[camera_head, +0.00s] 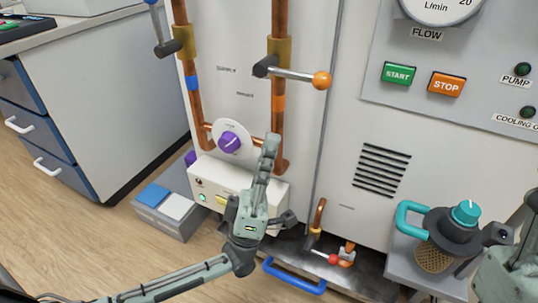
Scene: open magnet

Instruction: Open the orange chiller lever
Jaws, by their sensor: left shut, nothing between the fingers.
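The orange lever (298,75) is a metal handle with an orange ball at its end. It sits on a brass valve on the right copper pipe, just above an orange band (278,103), and points right, across the pipe. My left gripper (270,143) is shut and empty. It points up in front of the lower part of that pipe, below the lever and apart from it in the picture. The gripper hides part of the pipe and of the white box behind. Part of my right arm (510,275) shows at the right edge, with no fingers visible.
A purple knob (229,142) sits between the pipes. A panel with a green START button (398,74) is at right. A teal-handled flask (447,232) stands lower right. Drawers (45,130) are at left.

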